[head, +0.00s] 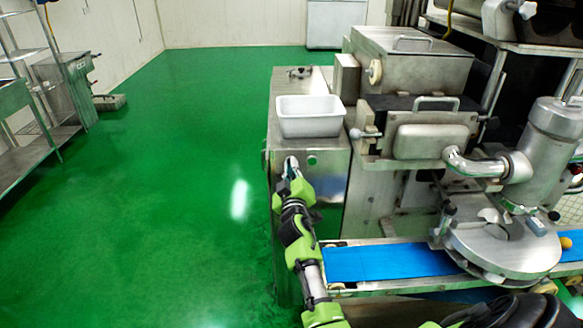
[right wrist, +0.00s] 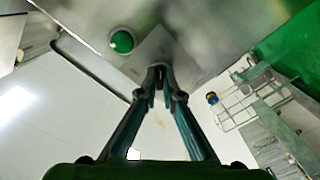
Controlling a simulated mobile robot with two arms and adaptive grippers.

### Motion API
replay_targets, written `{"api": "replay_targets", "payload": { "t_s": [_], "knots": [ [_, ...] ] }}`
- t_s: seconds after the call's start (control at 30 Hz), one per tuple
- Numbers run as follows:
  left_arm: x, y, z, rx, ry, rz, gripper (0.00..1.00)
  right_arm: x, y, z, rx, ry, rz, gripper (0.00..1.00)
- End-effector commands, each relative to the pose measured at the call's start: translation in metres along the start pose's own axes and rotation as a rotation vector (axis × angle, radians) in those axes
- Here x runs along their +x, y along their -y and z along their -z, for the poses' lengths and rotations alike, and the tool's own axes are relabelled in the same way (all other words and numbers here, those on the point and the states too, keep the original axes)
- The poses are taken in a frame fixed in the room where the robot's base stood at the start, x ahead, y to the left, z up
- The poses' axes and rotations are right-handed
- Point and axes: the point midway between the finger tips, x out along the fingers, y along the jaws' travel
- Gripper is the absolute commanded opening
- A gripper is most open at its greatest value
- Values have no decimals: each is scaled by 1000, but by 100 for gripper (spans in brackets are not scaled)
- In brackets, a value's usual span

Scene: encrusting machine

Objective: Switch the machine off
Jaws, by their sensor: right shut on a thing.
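The encrusting machine (head: 330,200) is a large steel unit at the centre and right of the head view. My right gripper (head: 291,164) is at the upper front panel of its left cabinet, beside a round green button (head: 312,160). In the right wrist view the right gripper (right wrist: 160,74) has its fingertips close together against a lighter plate on the panel, shut on a small switch knob mostly hidden between them. The green button (right wrist: 122,41) is up and left of the fingertips and apart from them. My left gripper is out of view.
A white tub (head: 309,124) stands on the cabinet top just above the panel. A blue conveyor belt (head: 390,262) runs to the right of my arm, under a round steel head. The green floor (head: 190,130) is clear at left; steel racks (head: 35,150) stand along the left wall.

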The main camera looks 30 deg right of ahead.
Motion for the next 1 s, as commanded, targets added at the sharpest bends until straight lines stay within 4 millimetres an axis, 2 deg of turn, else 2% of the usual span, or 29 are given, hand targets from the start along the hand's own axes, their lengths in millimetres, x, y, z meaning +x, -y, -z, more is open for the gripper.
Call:
{"api": "replay_targets", "payload": {
  "t_s": [0.37, 1.0],
  "knots": [
    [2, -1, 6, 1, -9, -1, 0, 1, -1, 0, -139, 0, -2, 0],
    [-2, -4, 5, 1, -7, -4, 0, 1, -3, 1, -729, -1, -3, 0]
  ]
}}
